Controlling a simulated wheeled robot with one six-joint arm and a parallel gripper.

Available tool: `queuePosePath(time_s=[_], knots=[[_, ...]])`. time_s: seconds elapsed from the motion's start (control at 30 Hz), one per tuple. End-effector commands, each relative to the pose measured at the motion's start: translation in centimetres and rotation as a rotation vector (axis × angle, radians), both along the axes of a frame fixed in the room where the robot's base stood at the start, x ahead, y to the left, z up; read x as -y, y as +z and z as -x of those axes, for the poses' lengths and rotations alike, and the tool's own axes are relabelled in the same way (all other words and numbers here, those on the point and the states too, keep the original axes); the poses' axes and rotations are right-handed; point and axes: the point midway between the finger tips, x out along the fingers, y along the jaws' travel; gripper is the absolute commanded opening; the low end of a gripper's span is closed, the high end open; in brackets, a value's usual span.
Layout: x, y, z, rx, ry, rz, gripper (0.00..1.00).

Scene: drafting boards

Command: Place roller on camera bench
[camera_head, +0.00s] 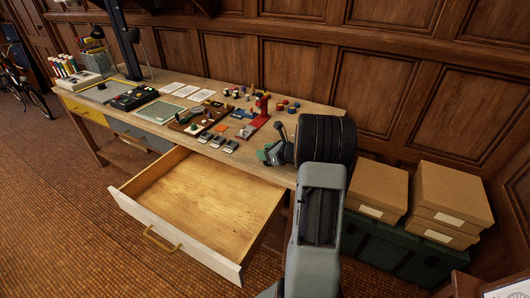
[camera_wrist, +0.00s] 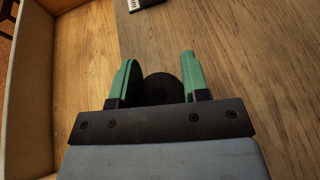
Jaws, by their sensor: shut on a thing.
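My gripper (camera_head: 268,153) is low over the right front part of a long wooden bench (camera_head: 310,100), which I take as the camera bench. In the wrist view my gripper (camera_wrist: 160,78) has its two green fingers on either side of a dark, round-ended thing (camera_wrist: 161,89), likely the roller, and is shut on it. Most of its length is hidden, and I cannot tell whether it touches the bench. The bench top (camera_wrist: 225,45) also shows in the wrist view. My arm hides part of the bench's right end.
An open, empty wooden drawer (camera_head: 200,195) juts out below the bench front. Small tools, coloured pieces and a tray (camera_head: 197,118) crowd the bench middle. Cardboard boxes (camera_head: 452,192) stand on a dark green chest (camera_head: 400,250) at right. Bare bench top lies along the back right.

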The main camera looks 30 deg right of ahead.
Motion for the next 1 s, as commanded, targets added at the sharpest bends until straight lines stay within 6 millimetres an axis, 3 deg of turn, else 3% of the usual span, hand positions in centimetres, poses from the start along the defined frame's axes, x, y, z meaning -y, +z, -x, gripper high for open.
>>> queuePosePath(time_s=[0.07, 0.1, 0.37, 0.67, 1.0], knots=[[0.0, -0.3, 0.0, 0.000, 0.000, 0.000, 0.17], [0.0, -0.3, 0.0, 0.000, 0.000, 0.000, 0.44], [0.0, -0.2, 0.0, 0.000, 0.000, 0.000, 0.68], [0.0, 0.3, 0.0, 0.000, 0.000, 0.000, 0.68], [1.9, 2.4, 5.1, 0.001, -0.005, 0.002, 0.68]])
